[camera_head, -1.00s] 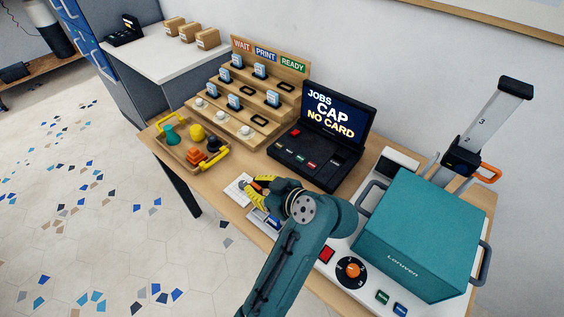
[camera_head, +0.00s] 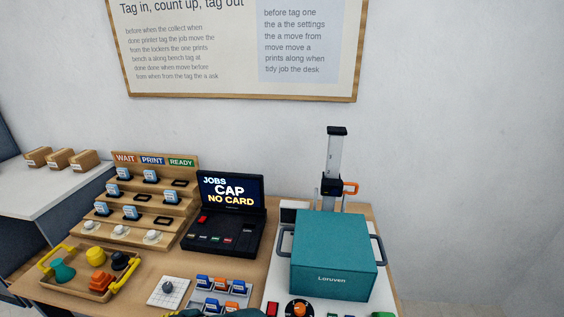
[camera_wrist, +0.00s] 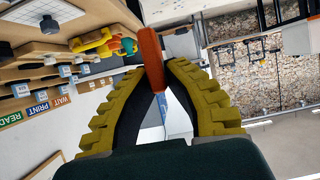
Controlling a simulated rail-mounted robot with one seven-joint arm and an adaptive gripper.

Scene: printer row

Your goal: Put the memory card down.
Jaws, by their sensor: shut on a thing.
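The memory card (camera_wrist: 151,58) shows in the wrist view as a narrow orange slab, seen nearly edge-on, between the tips of my gripper (camera_wrist: 156,78). The yellow ribbed fingers are closed on it. The card stands out past the fingertips, clear of any surface that I can see there. In the head view only a bit of yellow and teal at the bottom edge shows of my gripper (camera_head: 188,313); the card is not visible there. A card holder (camera_head: 207,305) with several blue and orange cards stands at the bottom middle of the bench.
The laptop-like console (camera_head: 224,240) reads "JOBS CAP NO CARD". A stepped rack (camera_head: 148,228) with WAIT, PRINT and READY labels stands left of it. A yellow-handled tray (camera_head: 88,291) holds coloured shapes. A white grid pad (camera_head: 168,292) lies nearby. The teal printer (camera_head: 333,255) fills the right.

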